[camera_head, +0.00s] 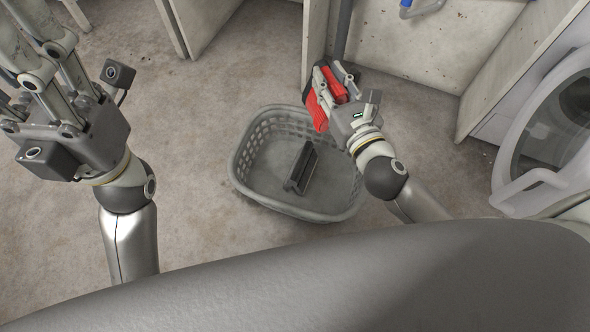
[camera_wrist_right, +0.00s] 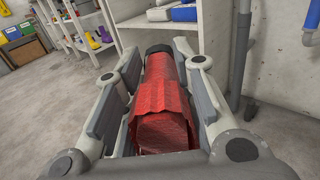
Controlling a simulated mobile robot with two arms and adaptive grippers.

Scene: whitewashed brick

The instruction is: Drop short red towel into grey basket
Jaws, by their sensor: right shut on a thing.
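The red towel (camera_head: 319,112) is folded or rolled between the fingers of my right gripper (camera_head: 335,82). In the right wrist view the towel (camera_wrist_right: 163,110) fills the space between both fingers, and its lower end hangs loose. My right gripper is shut on it. The grey basket (camera_head: 247,150) stands on the floor, and in the head view the towel overlaps its far right rim. The height of the towel above the basket is hard to tell. My left gripper (camera_head: 40,45) is at the upper left, well away from the basket, with its fingers partly cut off by the frame.
A dark, long object (camera_head: 302,168) lies in the basket. A white washing machine (camera_head: 550,130) stands at the right, and a pale wall panel (camera_head: 420,45) is behind the basket. Shelves (camera_wrist_right: 90,20) show in the wrist view. The floor left of the basket is clear.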

